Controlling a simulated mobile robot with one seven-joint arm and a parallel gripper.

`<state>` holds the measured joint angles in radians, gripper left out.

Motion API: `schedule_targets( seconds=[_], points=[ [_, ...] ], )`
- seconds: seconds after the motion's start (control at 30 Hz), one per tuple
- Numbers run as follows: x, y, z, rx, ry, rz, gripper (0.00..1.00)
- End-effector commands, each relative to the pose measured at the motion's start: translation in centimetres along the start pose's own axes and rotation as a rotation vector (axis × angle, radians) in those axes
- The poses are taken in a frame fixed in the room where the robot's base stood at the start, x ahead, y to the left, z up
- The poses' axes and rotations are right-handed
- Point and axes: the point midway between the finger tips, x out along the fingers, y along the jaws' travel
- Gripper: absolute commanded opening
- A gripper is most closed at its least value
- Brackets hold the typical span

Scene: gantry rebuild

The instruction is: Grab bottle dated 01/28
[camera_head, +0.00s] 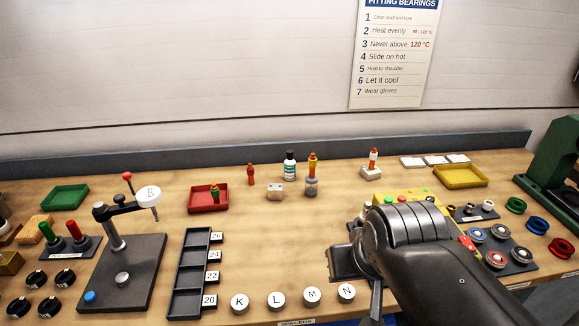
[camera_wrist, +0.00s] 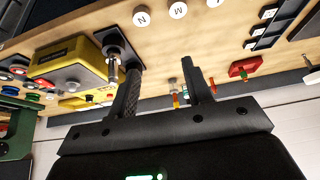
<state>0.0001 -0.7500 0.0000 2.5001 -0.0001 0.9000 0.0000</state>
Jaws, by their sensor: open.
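A white bottle with a dark cap and a teal-banded label (camera_head: 290,165) stands upright at the back of the bench. A slim orange bottle-like item (camera_head: 250,174) stands to its left. Another orange-and-yellow one (camera_head: 312,163) rises above a grey piece to its right. A red-and-white one (camera_head: 373,159) stands on a white block farther right. No date is readable on any of them. My gripper (camera_wrist: 164,72) is open and empty, its two fingers apart in the wrist view. In the head view my arm hides most of it, over the bench's right front.
A red tray (camera_head: 194,205) holds a green-and-orange item. A yellow tray (camera_head: 462,185) and a green tray (camera_head: 65,206) lie at the back. A lever press (camera_head: 118,270) stands left. Knobs lettered K to N line the front. The middle bench is clear.

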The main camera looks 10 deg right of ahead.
Motion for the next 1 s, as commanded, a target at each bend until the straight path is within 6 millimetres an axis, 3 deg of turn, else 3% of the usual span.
schedule_targets(
  seconds=[0.53,0.63,0.77,1.0],
  points=[
    [0.0,0.0,-0.1,0.0,0.001,-0.001,0.47],
    [0.2,-0.4,-1.0,-0.006,0.016,-0.016,0.47],
    [1.1,-1.9,-4.5,-0.021,0.075,-0.068,0.47],
    [4.0,-5.9,-14.6,-0.025,0.267,-0.175,0.47]
  ],
)
